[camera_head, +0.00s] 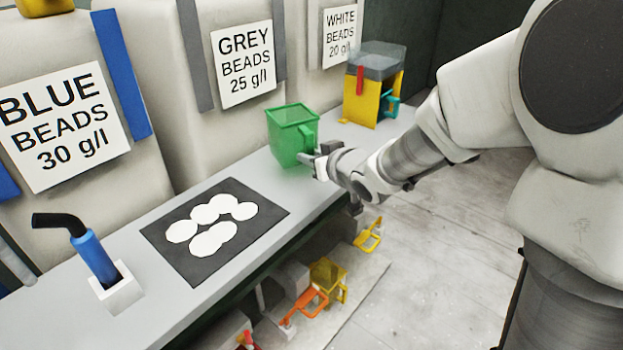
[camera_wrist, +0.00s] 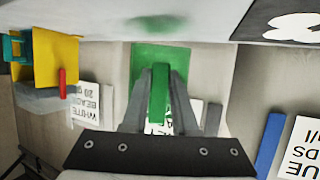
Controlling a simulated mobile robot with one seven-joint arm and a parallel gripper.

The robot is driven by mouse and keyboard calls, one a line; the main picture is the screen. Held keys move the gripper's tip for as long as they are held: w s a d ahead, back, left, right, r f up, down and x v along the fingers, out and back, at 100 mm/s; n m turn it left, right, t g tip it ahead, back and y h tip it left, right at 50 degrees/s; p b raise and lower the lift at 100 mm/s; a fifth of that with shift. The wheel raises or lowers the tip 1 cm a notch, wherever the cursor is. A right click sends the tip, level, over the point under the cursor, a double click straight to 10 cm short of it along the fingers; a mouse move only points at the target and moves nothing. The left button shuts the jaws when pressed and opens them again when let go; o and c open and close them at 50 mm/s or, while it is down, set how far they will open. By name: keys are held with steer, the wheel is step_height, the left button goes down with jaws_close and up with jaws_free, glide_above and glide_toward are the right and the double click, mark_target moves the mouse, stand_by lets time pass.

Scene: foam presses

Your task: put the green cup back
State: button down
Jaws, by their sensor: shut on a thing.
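My gripper (camera_head: 312,161) reaches in from the right and is shut on the cup's handle. In the wrist view, which is upside down, the green cup (camera_wrist: 178,58) shows behind its handle, and my two fingers (camera_wrist: 159,95) pinch the handle from both sides. A green tint shows on the bench by the cup's base; I cannot tell whether the base touches the bench or hangs just above it.
The dark mat (camera_head: 265,204) holds several white discs. A blue tool in a white holder (camera_head: 118,291) stands at the near left. The yellow container (camera_head: 366,105) has red and teal parts. Labelled bead bags line the back. Orange and yellow items (camera_head: 326,276) lie below the bench.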

steer(key=shift+f+b, duration=0.95)
steer(key=shift+f, duration=1)
steer(key=shift+f, duration=0.2)
steer(key=c, duration=0.7)
jaws_free()
